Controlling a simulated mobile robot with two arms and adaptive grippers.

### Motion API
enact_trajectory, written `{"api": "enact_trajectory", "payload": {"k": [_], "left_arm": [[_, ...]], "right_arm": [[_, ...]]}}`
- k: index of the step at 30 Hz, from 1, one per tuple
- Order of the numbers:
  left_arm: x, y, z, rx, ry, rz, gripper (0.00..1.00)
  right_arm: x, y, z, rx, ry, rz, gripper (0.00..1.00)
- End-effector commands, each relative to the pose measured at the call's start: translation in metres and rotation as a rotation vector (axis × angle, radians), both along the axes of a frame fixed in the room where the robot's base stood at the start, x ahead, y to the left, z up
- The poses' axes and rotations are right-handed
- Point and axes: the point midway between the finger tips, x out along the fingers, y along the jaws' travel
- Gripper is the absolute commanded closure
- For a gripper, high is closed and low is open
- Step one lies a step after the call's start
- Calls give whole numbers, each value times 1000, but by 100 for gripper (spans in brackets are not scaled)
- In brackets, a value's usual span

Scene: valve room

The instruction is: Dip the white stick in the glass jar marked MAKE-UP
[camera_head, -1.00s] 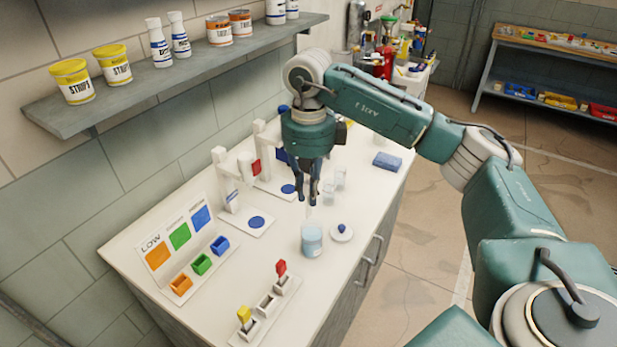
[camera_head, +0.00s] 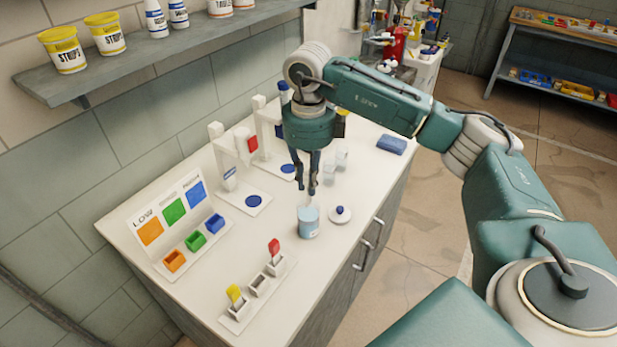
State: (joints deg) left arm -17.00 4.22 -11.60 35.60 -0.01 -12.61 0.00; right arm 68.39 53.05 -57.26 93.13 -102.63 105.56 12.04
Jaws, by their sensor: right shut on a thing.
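A glass jar (camera_head: 308,224) with pale blue contents stands open on the white counter. Its label is too small to read. A round white lid with a blue knob (camera_head: 340,215) lies on the counter just right of it. My right gripper (camera_head: 313,191) points down just above the jar and is shut on a thin white stick (camera_head: 309,201). Only a short, faint piece of the stick shows below the fingertips, at the jar's mouth. I cannot tell whether its tip is inside. My left gripper is not in view.
A rack (camera_head: 258,289) with yellow and red-topped pieces stands in front of the jar. A LOW colour card (camera_head: 168,221) with small coloured bins is at left. White stands (camera_head: 224,160) and clear cups (camera_head: 329,173) are behind. A wall shelf (camera_head: 160,73) hangs above.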

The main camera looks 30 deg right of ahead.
Motion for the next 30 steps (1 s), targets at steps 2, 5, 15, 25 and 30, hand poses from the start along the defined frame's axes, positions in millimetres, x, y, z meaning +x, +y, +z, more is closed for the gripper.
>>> {"api": "enact_trajectory", "payload": {"k": [2,5,15,25,30], "left_arm": [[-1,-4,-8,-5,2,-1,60],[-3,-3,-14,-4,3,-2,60],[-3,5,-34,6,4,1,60],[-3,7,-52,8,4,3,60],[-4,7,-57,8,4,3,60]], "right_arm": [[0,0,-10,0,1,0,96],[0,0,-18,-1,2,0,96],[0,0,-45,1,0,0,96],[0,0,-71,1,1,0,96],[0,0,-78,0,1,0,96]]}}
